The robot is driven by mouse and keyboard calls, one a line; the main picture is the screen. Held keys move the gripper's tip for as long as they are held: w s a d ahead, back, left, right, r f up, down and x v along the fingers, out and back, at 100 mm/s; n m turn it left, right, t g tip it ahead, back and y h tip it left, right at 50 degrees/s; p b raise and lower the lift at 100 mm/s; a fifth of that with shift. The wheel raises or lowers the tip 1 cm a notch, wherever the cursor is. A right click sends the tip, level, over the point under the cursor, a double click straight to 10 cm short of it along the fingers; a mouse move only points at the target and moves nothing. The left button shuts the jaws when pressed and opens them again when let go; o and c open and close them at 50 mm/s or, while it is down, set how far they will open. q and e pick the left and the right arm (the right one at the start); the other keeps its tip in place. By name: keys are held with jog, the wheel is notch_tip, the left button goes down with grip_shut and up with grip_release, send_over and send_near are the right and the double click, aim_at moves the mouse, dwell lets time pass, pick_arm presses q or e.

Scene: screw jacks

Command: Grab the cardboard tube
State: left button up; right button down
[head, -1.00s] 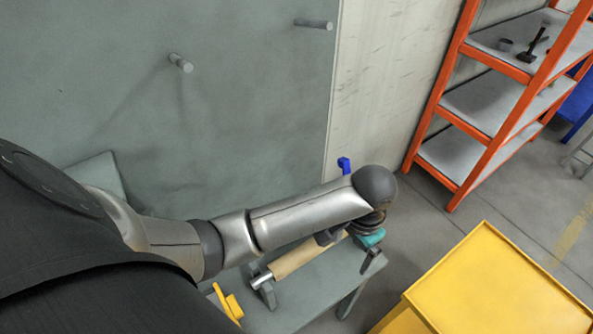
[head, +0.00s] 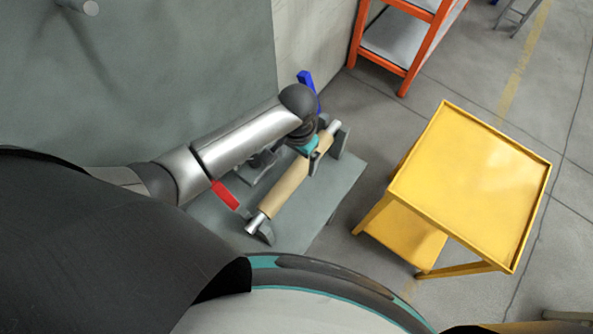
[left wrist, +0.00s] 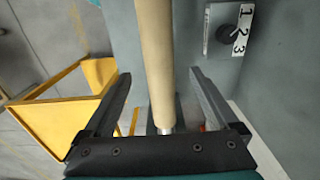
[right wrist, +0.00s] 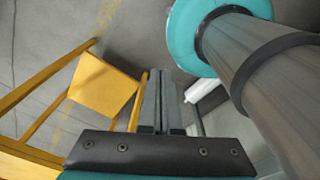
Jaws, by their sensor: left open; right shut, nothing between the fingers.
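The cardboard tube (head: 285,191) is tan and sits around a metal rod (head: 252,226), whose ends rest in grey supports on a grey-green bench. My left gripper (head: 314,158) is at the tube's far part in the head view, partly hidden by its own wrist. In the left wrist view the tube (left wrist: 155,50) runs lengthwise between the open fingers of my left gripper (left wrist: 160,78), with gaps on both sides. My right gripper (right wrist: 157,75) is shut and empty in the right wrist view, away from the tube.
A yellow cart (head: 480,175) stands right of the bench (head: 325,205). A red handle (head: 226,195) and a blue part (head: 309,88) are near my left arm. A numbered plate (left wrist: 228,30) with a dark knob is beside the tube. An orange shelf (head: 400,40) stands behind.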

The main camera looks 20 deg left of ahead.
aim_at(297, 169)
pick_arm(q)
jog(key=shift+s+f+b, duration=0.2)
jog(key=shift+f+b, duration=0.25)
jog(key=shift+f, duration=2.5)
grip_shut()
